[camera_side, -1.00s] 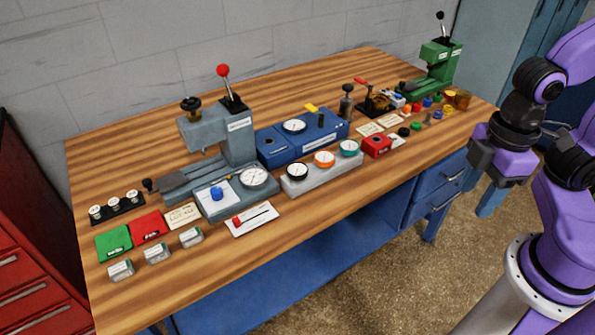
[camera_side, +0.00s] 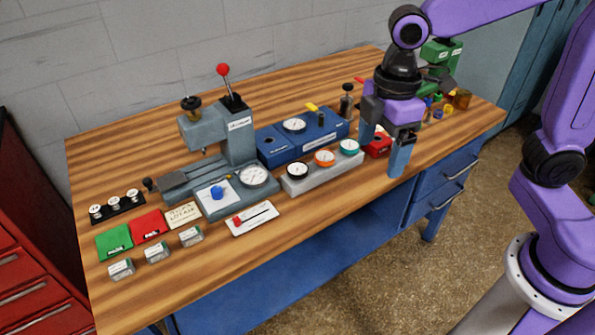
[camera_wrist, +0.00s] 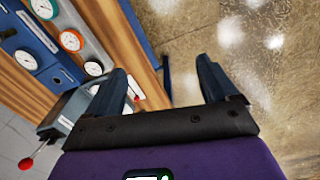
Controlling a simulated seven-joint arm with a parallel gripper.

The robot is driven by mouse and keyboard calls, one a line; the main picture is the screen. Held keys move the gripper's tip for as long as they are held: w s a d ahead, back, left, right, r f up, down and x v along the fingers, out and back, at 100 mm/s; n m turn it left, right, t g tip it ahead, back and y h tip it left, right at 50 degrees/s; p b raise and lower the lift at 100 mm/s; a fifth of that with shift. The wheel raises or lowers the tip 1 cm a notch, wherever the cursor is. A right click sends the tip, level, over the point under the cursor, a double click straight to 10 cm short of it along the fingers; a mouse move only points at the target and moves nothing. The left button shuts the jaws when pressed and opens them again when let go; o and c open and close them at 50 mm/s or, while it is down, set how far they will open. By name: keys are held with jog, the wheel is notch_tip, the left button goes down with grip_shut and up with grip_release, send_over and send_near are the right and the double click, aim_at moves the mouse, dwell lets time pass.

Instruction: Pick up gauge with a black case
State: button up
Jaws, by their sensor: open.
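The gauge with a black case (camera_side: 297,170) has a white dial and sits at the left end of a grey block (camera_side: 322,178). It also shows in the wrist view (camera_wrist: 93,68), left of my fingers. An orange-cased gauge (camera_side: 325,158) and a teal-cased gauge (camera_side: 349,147) sit to its right on the same block. My gripper (camera_side: 383,152) is open and empty, with its blue fingers pointing down. It is right of the teal gauge, near the bench's front edge, and apart from the black gauge. The wrist view shows both fingers (camera_wrist: 163,78) spread apart.
A blue box with a dial (camera_side: 295,140) stands behind the block. A grey press with a red-knobbed lever (camera_side: 232,140) stands to the left. A red box (camera_side: 376,147) is partly hidden behind my gripper. The wooden front strip is clear below the block.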

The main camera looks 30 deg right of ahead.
jog(key=w+a+n, duration=0.2)
jog(key=w+a, duration=0.1)
jog(key=w, duration=0.9)
jog(key=n, duration=0.2)
send_over(298, 168)
jog(key=f, duration=0.1)
notch_tip(298, 168, down, 18)
jog(key=shift+w+r, duration=0.1)
jog(key=shift+r, duration=0.15)
jog(key=c, duration=1.2)
